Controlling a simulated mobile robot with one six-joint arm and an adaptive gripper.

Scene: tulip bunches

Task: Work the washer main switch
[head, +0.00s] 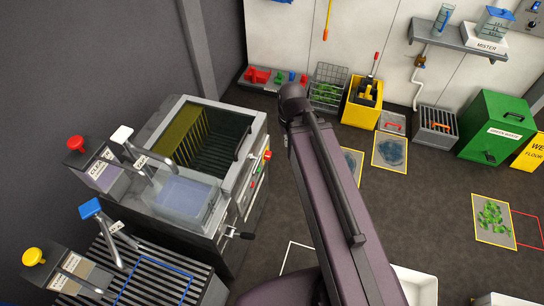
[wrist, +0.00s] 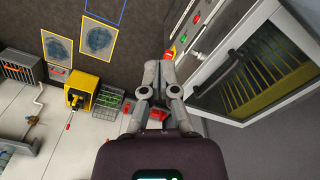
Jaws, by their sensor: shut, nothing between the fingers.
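The washer (head: 246,130) stands left of centre in the head view. Its front panel carries a red knob on a yellow plate (head: 267,155), which looks like the main switch. In the wrist view this red-and-yellow switch (wrist: 171,53) shows just past my fingertips. My gripper (wrist: 159,68) is shut and empty, with its tips close to the switch; I cannot tell whether they touch it. The switch's exact setting is too small to read. My gripper is not clearly visible in the head view.
Green and red controls (wrist: 183,38) sit farther along the panel, beside the washer's glass window (wrist: 250,80). A black lever (head: 240,235) sticks out low on the washer. A yellow bucket (head: 364,103) and a wire basket (head: 328,88) stand by the back wall. Open floor lies right of the washer.

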